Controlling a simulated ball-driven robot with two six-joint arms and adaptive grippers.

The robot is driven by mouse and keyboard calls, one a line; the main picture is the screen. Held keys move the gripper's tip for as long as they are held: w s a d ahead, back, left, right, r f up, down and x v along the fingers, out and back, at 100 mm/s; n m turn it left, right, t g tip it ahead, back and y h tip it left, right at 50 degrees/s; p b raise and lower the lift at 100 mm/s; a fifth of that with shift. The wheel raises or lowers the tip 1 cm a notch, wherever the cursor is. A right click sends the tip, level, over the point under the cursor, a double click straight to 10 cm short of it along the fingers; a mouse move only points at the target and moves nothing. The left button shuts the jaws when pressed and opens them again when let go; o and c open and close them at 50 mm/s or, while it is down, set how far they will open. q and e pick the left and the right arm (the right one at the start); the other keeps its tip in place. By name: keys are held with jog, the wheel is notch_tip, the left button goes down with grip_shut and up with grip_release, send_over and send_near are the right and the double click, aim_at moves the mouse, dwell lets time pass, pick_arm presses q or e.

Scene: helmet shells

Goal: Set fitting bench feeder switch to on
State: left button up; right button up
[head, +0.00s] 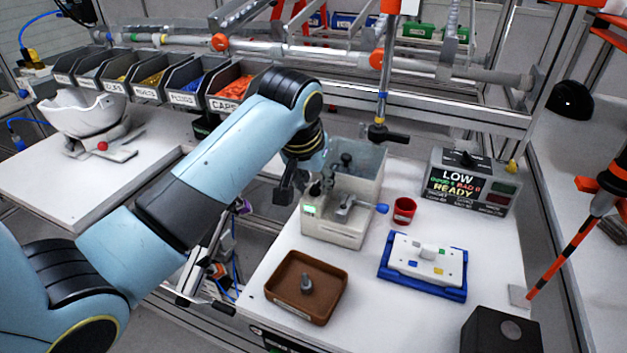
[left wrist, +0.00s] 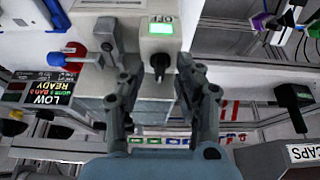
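The feeder (head: 338,229) is a pale box with a clear bin on the white bench. Its small green display (left wrist: 160,28) is lit, and a dark switch knob (left wrist: 159,66) sits by the display in the left wrist view. My left gripper (head: 302,188) is at the feeder's left front corner. In the left wrist view its two fingers (left wrist: 157,72) are apart, one on each side of the knob. I cannot tell whether they touch it. The knob is mostly hidden by the gripper in the head view. My right gripper is out of view.
A blue-tipped lever (head: 381,208) sticks out of the feeder beside a red cup (head: 404,211). A brown tray (head: 276,296), a blue-framed white plate (head: 402,254) and a status box (head: 437,187) reading LOW and READY share the bench. A rail runs behind.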

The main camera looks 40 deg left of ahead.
pick_arm(q)
jog(key=v, duration=1.2)
dwell(0.3)
